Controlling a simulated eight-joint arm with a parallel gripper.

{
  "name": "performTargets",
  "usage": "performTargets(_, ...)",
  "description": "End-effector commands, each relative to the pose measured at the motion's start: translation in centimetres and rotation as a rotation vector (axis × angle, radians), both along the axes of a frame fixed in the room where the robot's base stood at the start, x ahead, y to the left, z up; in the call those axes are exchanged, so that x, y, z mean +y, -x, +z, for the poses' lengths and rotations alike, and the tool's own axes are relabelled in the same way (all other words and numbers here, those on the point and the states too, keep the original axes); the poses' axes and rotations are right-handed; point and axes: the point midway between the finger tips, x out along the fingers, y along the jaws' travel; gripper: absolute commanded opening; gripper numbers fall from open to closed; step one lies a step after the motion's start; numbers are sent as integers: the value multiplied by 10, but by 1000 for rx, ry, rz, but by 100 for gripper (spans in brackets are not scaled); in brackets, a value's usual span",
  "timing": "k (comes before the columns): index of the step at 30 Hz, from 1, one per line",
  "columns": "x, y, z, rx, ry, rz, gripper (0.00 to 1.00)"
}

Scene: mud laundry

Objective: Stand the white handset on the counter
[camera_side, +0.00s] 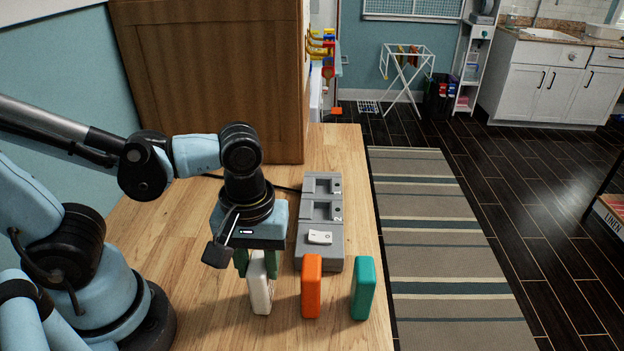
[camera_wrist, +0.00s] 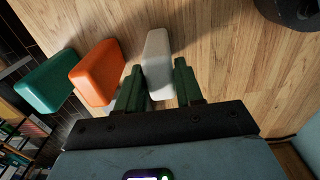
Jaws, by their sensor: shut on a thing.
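The white handset (camera_side: 260,290) is upright at the near part of the wooden counter (camera_side: 190,240), left of the orange handset. My gripper (camera_side: 256,264) points down over it, shut on its upper part with a green finger on either side. In the wrist view the white handset (camera_wrist: 157,62) shows between the fingers of my gripper (camera_wrist: 158,85). Its lower end is at or very close to the counter; I cannot tell whether it touches.
An orange handset (camera_side: 311,287) and a teal handset (camera_side: 362,288) stand upright to the right, near the counter's right edge. A grey dock (camera_side: 319,258) with empty bays and a white switch (camera_side: 320,237) lies behind them. A wooden cabinet (camera_side: 215,75) stands at the back.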

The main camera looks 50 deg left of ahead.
Motion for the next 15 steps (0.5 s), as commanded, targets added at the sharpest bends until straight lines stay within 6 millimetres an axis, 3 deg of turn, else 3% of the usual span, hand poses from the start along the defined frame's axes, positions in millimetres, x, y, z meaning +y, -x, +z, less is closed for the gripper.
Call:
performTargets(2,0,0,-2,0,0,0,0)
performTargets(3,0,0,-2,0,0,0,39)
performTargets(7,0,0,-2,0,0,0,59)
performTargets(15,0,0,-2,0,0,0,62)
